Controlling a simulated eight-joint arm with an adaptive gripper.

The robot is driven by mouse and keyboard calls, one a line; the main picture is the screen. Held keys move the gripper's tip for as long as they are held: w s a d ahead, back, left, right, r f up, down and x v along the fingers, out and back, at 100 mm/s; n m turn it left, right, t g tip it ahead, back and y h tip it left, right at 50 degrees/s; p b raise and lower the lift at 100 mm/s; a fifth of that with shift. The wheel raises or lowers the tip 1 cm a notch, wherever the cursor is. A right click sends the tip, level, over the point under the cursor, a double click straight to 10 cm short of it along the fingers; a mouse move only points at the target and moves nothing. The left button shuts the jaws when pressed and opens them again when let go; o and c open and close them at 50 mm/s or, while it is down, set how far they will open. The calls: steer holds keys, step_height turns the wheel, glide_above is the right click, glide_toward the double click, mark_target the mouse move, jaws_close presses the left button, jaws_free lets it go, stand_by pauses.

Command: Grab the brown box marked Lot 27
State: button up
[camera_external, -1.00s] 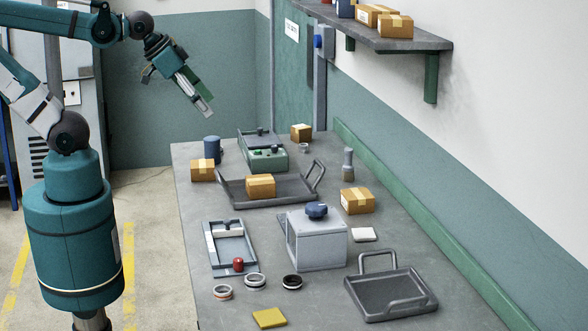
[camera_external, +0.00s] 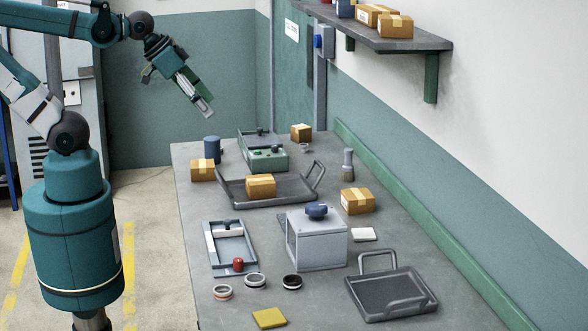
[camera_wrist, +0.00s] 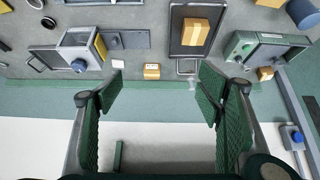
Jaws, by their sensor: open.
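Several brown boxes with pale tape show, and I cannot read a Lot 27 mark on any of them. On the bench, one box (camera_external: 203,171) is at the left edge, one (camera_external: 260,186) lies in the far tray, one (camera_external: 301,133) is at the back and one (camera_external: 357,201) is at the right. The wrist view shows a box in a tray (camera_wrist: 195,35) and a smaller one (camera_wrist: 152,71) with a white label, its print too small to read. My gripper (camera_external: 208,110) is up in the air beyond the bench's far left, open and empty; its spread fingers show in the wrist view (camera_wrist: 160,92).
More boxes (camera_external: 395,26) sit on the wall shelf (camera_external: 425,44). A grey machine with a blue knob (camera_external: 317,247), a green device (camera_external: 264,158), a blue cylinder (camera_external: 212,149) and an empty tray (camera_external: 390,293) stand on the bench.

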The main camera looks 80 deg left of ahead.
steer(key=shift+o, duration=0.5)
steer(key=n+g+b, duration=0.3)
steer(key=n+g, duration=0.4)
steer(key=n, duration=1)
glide_above(202, 163)
steer(key=f, duration=2.2)
steer(key=shift+w+d+f, duration=0.1)
steer(key=shift+d+f, duration=0.2)
steer(key=shift+a+f, duration=0.2)
steer(key=shift+f, duration=0.1)
steer(key=shift+f, duration=1.2)
steer(key=shift+f, duration=0.15)
